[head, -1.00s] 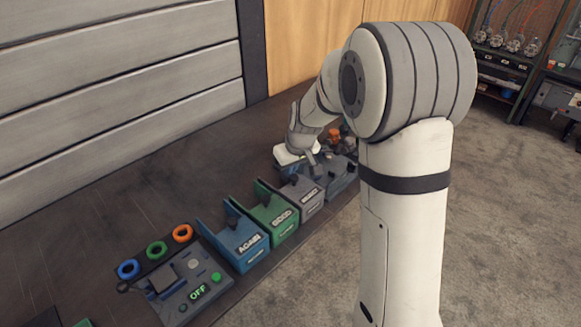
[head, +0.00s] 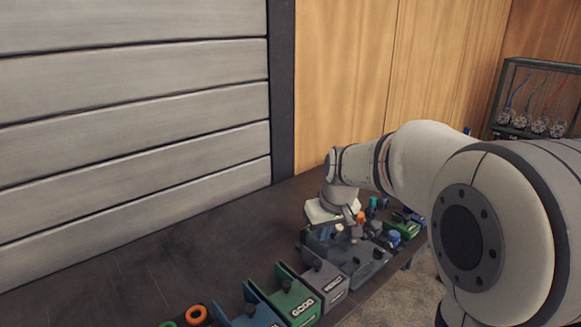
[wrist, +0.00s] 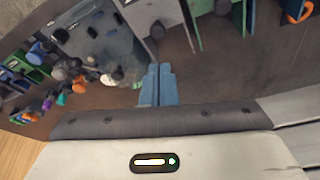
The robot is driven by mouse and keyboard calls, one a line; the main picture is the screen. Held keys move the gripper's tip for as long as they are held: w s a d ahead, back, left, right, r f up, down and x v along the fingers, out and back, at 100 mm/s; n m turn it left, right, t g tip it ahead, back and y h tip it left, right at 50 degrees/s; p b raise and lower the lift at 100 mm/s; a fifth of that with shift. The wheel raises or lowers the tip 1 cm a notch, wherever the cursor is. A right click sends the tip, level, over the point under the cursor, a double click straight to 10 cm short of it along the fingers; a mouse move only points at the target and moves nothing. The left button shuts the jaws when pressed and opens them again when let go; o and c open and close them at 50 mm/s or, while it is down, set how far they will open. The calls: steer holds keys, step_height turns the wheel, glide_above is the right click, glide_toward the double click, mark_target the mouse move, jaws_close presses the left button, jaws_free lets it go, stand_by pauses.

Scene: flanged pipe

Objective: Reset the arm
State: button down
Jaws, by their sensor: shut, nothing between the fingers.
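My arm reaches from the lower right of the head view over the dark bench. My gripper (head: 352,222) hangs above the far end of the bench, over the grey tray of parts. In the wrist view the blue-grey fingers of my gripper (wrist: 157,72) are together, with nothing between them. The fingertips are small and partly lost against the parts in the head view.
A grey tray (head: 365,268), a grey bin (head: 326,285), a green bin marked GOOD (head: 295,303) and a blue bin (head: 246,316) line the bench edge. An orange ring (head: 196,315) lies at left. The bench behind is clear.

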steer(key=s+d+f+m, duration=0.1)
steer(key=s+d+m, duration=0.1)
steer(key=s, duration=0.9)
steer(key=s+d+f+m+h, duration=0.1)
steer(key=s+d, duration=0.1)
steer(key=s, duration=1)
steer(key=shift+d+m+g, duration=0.25)
steer(key=shift+m+g, duration=0.15)
steer(key=shift+s, duration=0.1)
